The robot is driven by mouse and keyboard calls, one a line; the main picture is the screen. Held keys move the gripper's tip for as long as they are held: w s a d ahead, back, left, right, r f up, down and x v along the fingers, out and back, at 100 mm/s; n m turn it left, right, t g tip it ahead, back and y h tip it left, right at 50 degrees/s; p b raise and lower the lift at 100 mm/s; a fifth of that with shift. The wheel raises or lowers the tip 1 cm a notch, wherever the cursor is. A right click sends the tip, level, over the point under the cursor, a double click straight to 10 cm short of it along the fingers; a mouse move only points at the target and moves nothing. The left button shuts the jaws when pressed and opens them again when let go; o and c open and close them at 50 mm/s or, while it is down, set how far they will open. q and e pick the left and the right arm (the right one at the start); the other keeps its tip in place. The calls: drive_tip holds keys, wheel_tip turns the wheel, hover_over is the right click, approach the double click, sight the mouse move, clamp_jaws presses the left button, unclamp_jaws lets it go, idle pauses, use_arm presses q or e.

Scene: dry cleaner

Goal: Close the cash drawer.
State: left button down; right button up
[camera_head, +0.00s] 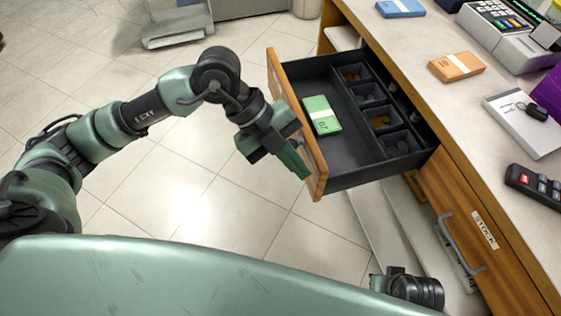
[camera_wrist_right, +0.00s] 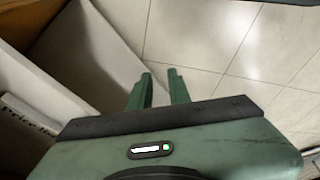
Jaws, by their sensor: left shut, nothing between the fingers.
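The cash drawer (camera_head: 344,175) is pulled out from the counter on the right in the head view. It has a wooden front (camera_head: 279,84) and a black inside with several coin compartments. A banded green stack of notes (camera_head: 321,115) lies in its open section. My left gripper (camera_head: 303,172) is shut and empty, at the outer face of the drawer front near its near end. I cannot tell whether it touches. My right gripper's fingers (camera_wrist_right: 159,76) are apart, with nothing between them, above the floor in the right wrist view.
The counter (camera_head: 420,100) holds a cash register (camera_head: 505,35), an orange note stack (camera_head: 457,67), a blue note stack (camera_head: 400,8), a notepad (camera_head: 522,122) and a black remote-like device (camera_head: 535,186). A drawer labelled STOCK (camera_head: 470,225) is below.

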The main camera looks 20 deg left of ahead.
use_arm(q)
drive_tip(key=shift+w+d, duration=0.2)
drive_tip(key=shift+d, duration=0.1)
